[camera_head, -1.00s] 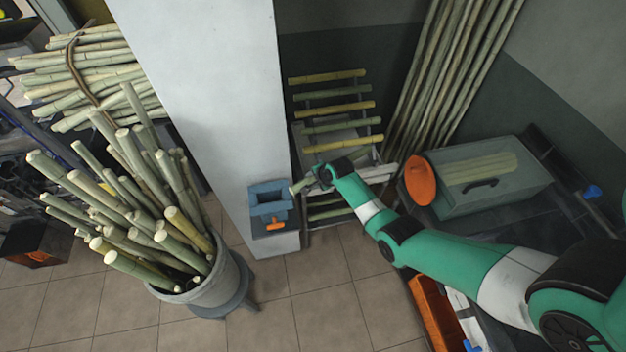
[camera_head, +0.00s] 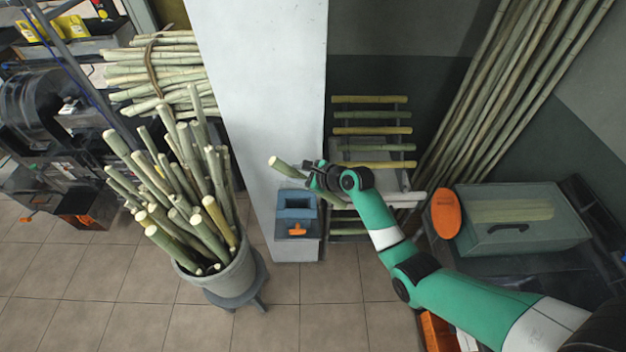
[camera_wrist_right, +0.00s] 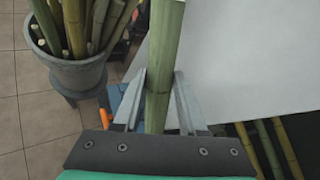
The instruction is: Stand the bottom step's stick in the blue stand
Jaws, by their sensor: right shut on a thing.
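My right gripper (camera_head: 314,176) is shut on a pale green stick (camera_head: 286,168), which sticks out to the left of it in the head view, tilted. The wrist view shows the stick (camera_wrist_right: 163,60) between the two fingers of the gripper (camera_wrist_right: 160,88). The stepped rack (camera_head: 404,114) behind my gripper bears several yellow and green sticks. Its lower part is partly hidden by my arm. My left gripper is out of view.
A grey bucket (camera_head: 238,272) full of cane stands left of the blue stand. The white pillar (camera_head: 258,95) rises right behind the stand. Tall canes (camera_head: 500,110) lean at the right, near a grey box (camera_head: 520,235) with an orange disc. Tiled floor in front is clear.

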